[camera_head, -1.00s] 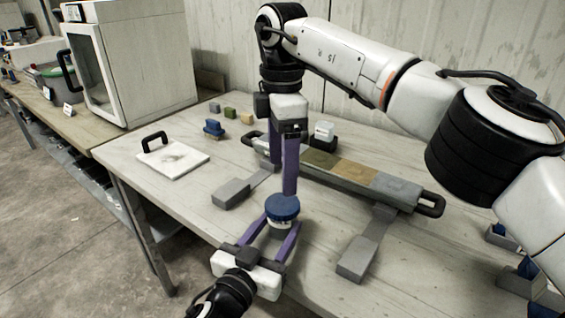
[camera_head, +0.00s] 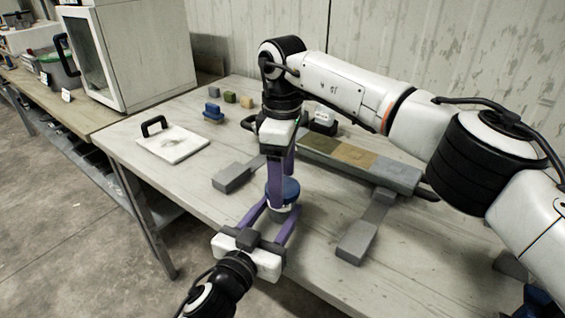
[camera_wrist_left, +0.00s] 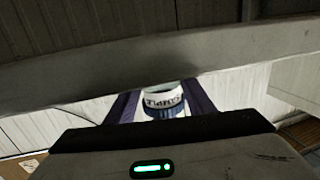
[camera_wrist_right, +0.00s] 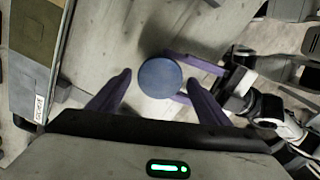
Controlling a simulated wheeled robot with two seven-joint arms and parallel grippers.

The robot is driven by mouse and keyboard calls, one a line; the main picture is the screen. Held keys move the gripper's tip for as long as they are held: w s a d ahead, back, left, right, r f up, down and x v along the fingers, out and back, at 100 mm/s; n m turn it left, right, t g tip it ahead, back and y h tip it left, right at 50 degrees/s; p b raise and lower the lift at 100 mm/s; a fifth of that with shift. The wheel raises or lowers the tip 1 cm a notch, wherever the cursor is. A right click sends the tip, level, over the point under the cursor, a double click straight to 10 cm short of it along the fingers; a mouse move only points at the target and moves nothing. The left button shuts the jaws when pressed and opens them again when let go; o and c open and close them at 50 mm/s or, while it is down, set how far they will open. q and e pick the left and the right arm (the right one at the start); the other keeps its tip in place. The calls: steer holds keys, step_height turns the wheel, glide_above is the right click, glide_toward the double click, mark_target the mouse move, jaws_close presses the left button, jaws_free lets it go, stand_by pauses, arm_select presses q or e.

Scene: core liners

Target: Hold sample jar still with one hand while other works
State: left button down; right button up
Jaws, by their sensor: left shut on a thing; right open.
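The sample jar, with a round blue lid (camera_head: 289,190), is held above the front of the table. My left gripper (camera_head: 283,207) comes from below and is shut on the jar's body, with a purple finger on each side. In the left wrist view the jar's white labelled body (camera_wrist_left: 162,101) shows between the fingers. My right gripper (camera_wrist_right: 160,78) is open over the jar. Its fingers stand apart on either side of the lid in the right wrist view, with gaps, and partly hide the lid in the head view.
A long grey core tray (camera_head: 402,176) with green, tan and grey sections lies behind the jar on grey feet. Bare table (camera_head: 320,228) lies right of the jar.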

steer(key=shift+f, duration=0.3)
steer(key=c, duration=1.1)
